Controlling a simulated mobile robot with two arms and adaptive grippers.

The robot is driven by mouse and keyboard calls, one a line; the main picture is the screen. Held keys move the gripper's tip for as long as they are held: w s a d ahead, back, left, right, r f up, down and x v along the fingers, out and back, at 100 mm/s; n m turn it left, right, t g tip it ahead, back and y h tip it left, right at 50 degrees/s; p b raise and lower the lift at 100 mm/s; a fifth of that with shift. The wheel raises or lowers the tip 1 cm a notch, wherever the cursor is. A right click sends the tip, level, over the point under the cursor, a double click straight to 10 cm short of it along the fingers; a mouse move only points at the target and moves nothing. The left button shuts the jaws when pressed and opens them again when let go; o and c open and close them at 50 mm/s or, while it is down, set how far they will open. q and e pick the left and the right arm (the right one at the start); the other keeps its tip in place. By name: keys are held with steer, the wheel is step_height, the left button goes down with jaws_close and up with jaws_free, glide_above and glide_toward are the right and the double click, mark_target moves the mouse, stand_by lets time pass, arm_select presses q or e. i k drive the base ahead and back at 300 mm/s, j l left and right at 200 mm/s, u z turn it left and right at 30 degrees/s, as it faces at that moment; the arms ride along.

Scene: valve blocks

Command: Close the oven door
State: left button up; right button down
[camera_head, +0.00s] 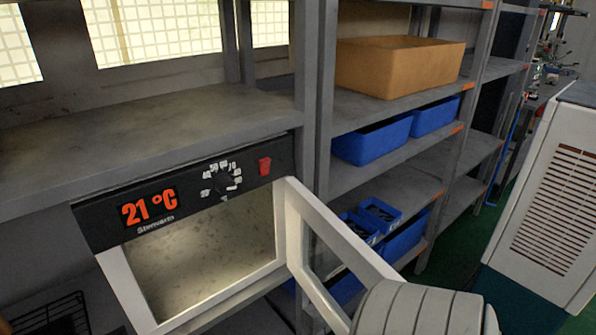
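The oven (205,255) sits below the grey shelf. Its black panel (110,219) shows 21 °C in red, with a dial (222,182) and a red switch (265,166). The oven door (306,214), a white frame with a window, is hinged at the right side of the opening and stands open, swung outward toward the lower right. A pale ribbed rounded part, likely of my arm, covers the door's lower outer end; I cannot tell whether they touch. Neither gripper's fingers show.
Grey shelves at the right hold a tan bin (395,66) and blue bins (372,140). A white vented cabinet (550,190) stands at the far right. A black wire rack (55,316) is at the lower left. Green floor (462,241) shows between shelves and cabinet.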

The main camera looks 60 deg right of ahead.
mark_target(304, 210)
steer(key=l+z, duration=0.6)
steer(key=z, duration=0.15)
steer(key=l+z, duration=0.4)
steer(key=i+l, duration=0.1)
steer(key=l, duration=0.45)
